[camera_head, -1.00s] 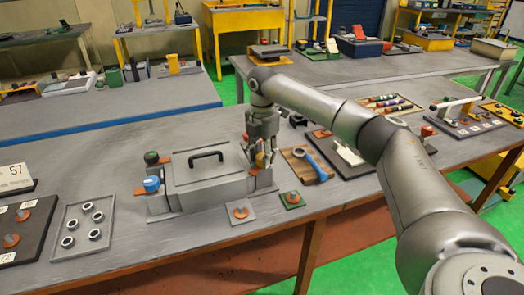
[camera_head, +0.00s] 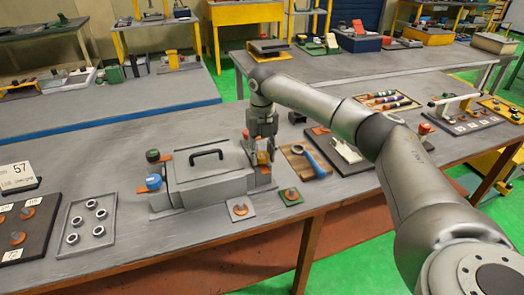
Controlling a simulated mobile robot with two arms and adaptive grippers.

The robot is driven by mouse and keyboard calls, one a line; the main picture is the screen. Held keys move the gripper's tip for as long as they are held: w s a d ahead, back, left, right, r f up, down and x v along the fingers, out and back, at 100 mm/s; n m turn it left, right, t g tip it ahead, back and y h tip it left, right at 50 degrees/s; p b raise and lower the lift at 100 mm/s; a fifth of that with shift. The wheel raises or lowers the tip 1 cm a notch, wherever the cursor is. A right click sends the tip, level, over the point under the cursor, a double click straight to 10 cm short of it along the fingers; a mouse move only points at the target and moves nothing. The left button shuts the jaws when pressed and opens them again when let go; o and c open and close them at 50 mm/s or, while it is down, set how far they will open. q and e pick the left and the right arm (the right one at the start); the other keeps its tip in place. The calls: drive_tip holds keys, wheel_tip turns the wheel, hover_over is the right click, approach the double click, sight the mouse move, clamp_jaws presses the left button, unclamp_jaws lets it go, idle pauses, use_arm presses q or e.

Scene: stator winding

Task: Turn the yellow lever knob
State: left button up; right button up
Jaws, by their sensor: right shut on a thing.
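The yellow lever knob (camera_head: 263,158) shows as a small yellow patch at the right end of the grey machine box (camera_head: 210,189). My right gripper (camera_head: 262,153) points down over this end, with its fingers around the knob and shut on it. The fingers hide much of the knob, so its turn angle is hard to tell. The box has a black handle (camera_head: 206,154) on its lid, and a blue knob (camera_head: 154,182) and a dark green knob (camera_head: 152,156) at its left end. My left gripper is not in view.
A tray of rings (camera_head: 88,222) lies left of the box. A blue-handled tool (camera_head: 312,160) on a wooden board lies close right of my gripper.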

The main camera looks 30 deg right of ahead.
drive_tip(key=n, duration=0.4)
drive_tip(key=shift+f+n, duration=0.1)
drive_tip(key=shift+n, duration=0.2)
drive_tip(key=n, duration=0.4)
drive_tip(key=shift+f+n, duration=0.1)
drive_tip(key=shift+n, duration=0.2)
drive_tip(key=n, duration=0.4)
drive_tip(key=shift+s+n, duration=0.1)
drive_tip(key=shift+n, duration=0.2)
drive_tip(key=shift+a+f+n, duration=0.1)
drive_tip(key=shift+n, duration=2.1)
drive_tip(key=o, duration=1)
drive_tip(key=shift+o, duration=0.2)
drive_tip(key=shift+w, duration=0.2)
drive_tip(key=shift+r, duration=0.25)
